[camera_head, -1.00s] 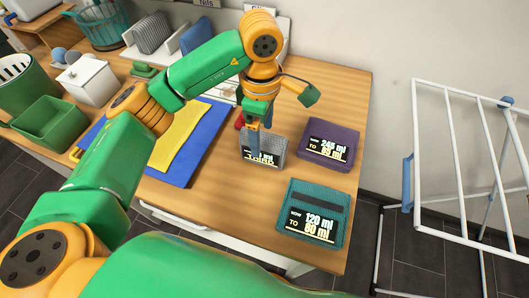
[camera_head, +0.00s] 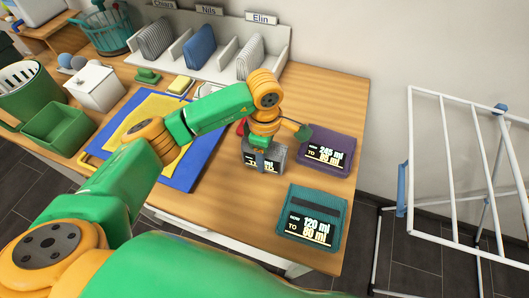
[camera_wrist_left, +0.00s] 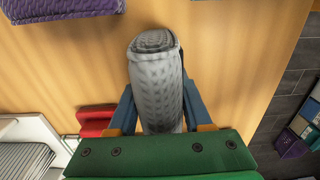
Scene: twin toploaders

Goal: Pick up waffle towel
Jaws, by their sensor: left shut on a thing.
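The grey waffle-textured towel (camera_head: 250,149) is near the right part of the wooden table, folded into a thick roll-like bundle. My left gripper (camera_head: 262,158) is shut on it from above. In the left wrist view the towel (camera_wrist_left: 157,85) sits between the two blue fingers of my left gripper (camera_wrist_left: 158,108), one pressed on each side. I cannot tell if the towel is clear of the table top. My arm and a lit readout hide part of it in the head view. My right gripper is not in view.
A purple folded towel (camera_head: 330,152) lies just right of the grey one, and a teal one (camera_head: 312,212) lies in front. A blue mat (camera_head: 205,150) with a yellow cloth is on the left. A labelled divider rack (camera_head: 225,70) stands behind. A white drying rack (camera_head: 432,160) is at right.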

